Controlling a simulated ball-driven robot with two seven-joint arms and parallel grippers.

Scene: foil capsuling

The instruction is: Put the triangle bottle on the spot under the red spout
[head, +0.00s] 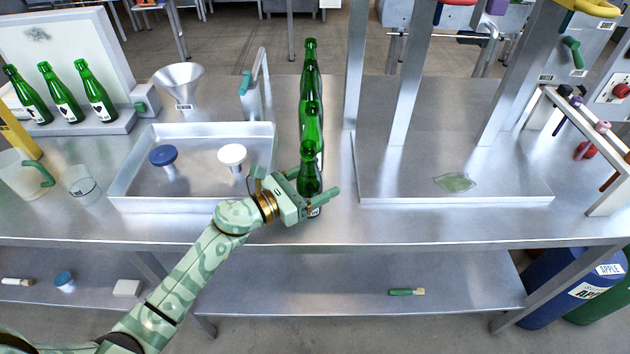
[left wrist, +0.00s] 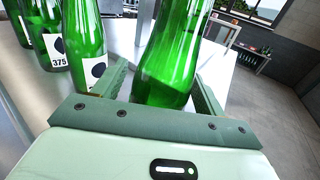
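Several green bottles stand in a row front to back on the steel table, a far one (head: 311,60) at the back. My left gripper (head: 318,190) is around the nearest bottle (head: 309,172), low on its body. In the left wrist view this bottle (left wrist: 168,60) stands between the two fingers (left wrist: 163,92), which are spread with small gaps at its sides. No label mark shows on it, so I cannot tell if it is the triangle bottle. Neighbouring bottles (left wrist: 88,45) carry black round marks. A red part (head: 457,2) is cut off at the top edge. My right gripper is out of view.
A steel platform (head: 400,170) with upright posts and a small green patch (head: 455,182) lies to the right. A tray (head: 125,185) with blue and white stoppers and a funnel (head: 178,82) are left. A rack (head: 610,200) stands far right.

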